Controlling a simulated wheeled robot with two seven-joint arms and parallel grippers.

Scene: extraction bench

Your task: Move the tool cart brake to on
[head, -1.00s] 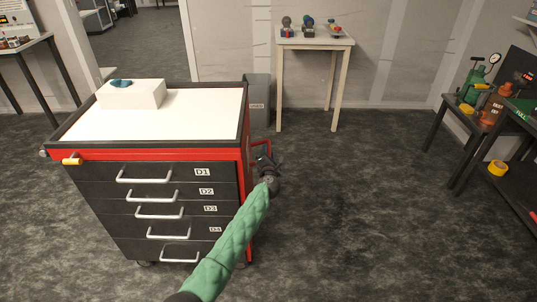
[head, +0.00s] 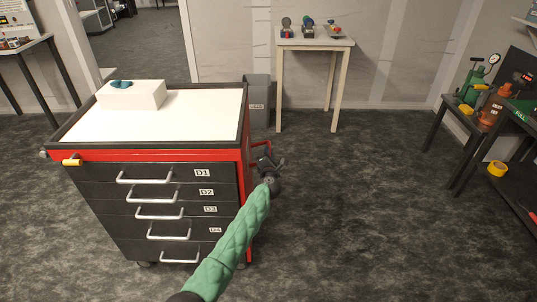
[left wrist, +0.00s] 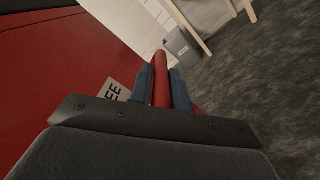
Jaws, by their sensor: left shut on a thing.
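The tool cart (head: 150,155) stands at the left, black and red with a white top and several labelled drawers. A red bar (head: 262,143) sticks out from its right side. My left gripper (head: 268,162) is at that side, shut on the red bar. In the left wrist view the red bar (left wrist: 160,85) runs between the two blue-grey fingers (left wrist: 161,88). A pale label (left wrist: 115,91) on the red side panel beside it is partly hidden; only "EE" reads. I cannot tell which part is the brake. My right gripper is not in view.
A yellow-ended piece (head: 72,161) sits at the cart's front left corner. A white box (head: 132,95) stands on the cart top. A grey bin (head: 257,100) is behind the cart. A small table (head: 314,41) stands at the wall. The floor (head: 370,200) to the right is clear.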

